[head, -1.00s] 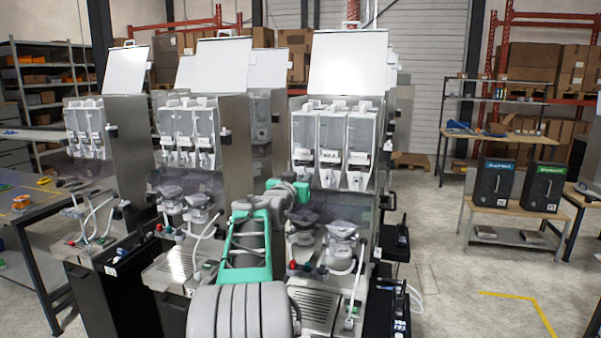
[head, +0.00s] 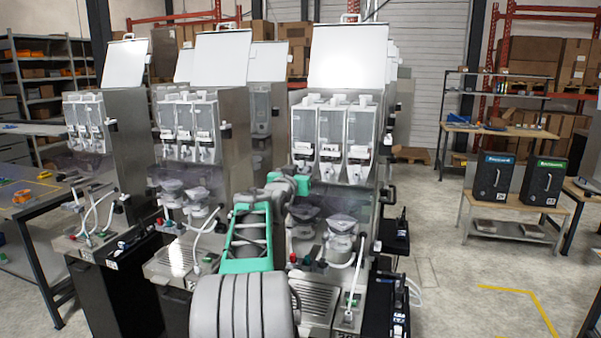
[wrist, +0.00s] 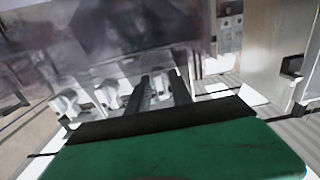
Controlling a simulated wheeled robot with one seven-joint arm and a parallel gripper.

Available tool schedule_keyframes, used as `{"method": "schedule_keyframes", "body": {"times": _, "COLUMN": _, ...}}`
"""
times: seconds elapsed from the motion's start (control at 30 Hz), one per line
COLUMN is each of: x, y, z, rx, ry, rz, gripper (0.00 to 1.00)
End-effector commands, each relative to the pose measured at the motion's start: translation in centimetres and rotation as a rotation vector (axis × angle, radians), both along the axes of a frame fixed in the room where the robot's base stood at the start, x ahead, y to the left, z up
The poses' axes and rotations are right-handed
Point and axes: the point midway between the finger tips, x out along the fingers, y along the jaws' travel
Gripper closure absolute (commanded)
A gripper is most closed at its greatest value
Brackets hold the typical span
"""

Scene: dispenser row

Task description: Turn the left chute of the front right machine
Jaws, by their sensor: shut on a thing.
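The front right machine (head: 383,190) is a steel dispenser with a raised white lid and three clear canisters (head: 333,135) in a row. White chutes sit under the canisters. The middle chute (head: 328,178) and right chute (head: 355,178) show in the head view; my gripper (head: 300,183) hides the left one. The gripper is at the machine's left side, below the left canister. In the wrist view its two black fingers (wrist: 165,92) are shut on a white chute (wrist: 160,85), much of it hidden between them. Two other white chutes (wrist: 107,95) stand apart from the fingers, to their left.
Mixing bowls (head: 340,240) and a drip grille (head: 312,303) lie below the gripper. A second machine (head: 236,140) stands close on the left. A bench with two black boxes (head: 493,178) is at the right, with open floor before it.

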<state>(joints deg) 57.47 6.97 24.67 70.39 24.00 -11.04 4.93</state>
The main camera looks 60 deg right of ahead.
Motion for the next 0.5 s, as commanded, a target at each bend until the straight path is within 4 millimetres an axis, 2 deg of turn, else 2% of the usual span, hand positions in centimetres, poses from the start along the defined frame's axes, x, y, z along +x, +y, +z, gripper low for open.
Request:
{"method": "schedule_keyframes", "body": {"times": 0.27, "x": -0.01, "y": -0.01, "z": -0.40, "rx": 0.009, "ry": -0.056, "rz": 0.000, "gripper": 1.00}}
{"method": "schedule_keyframes", "body": {"times": 0.5, "x": -0.04, "y": -0.04, "z": -0.72, "rx": 0.030, "ry": -0.205, "rz": 0.000, "gripper": 1.00}}
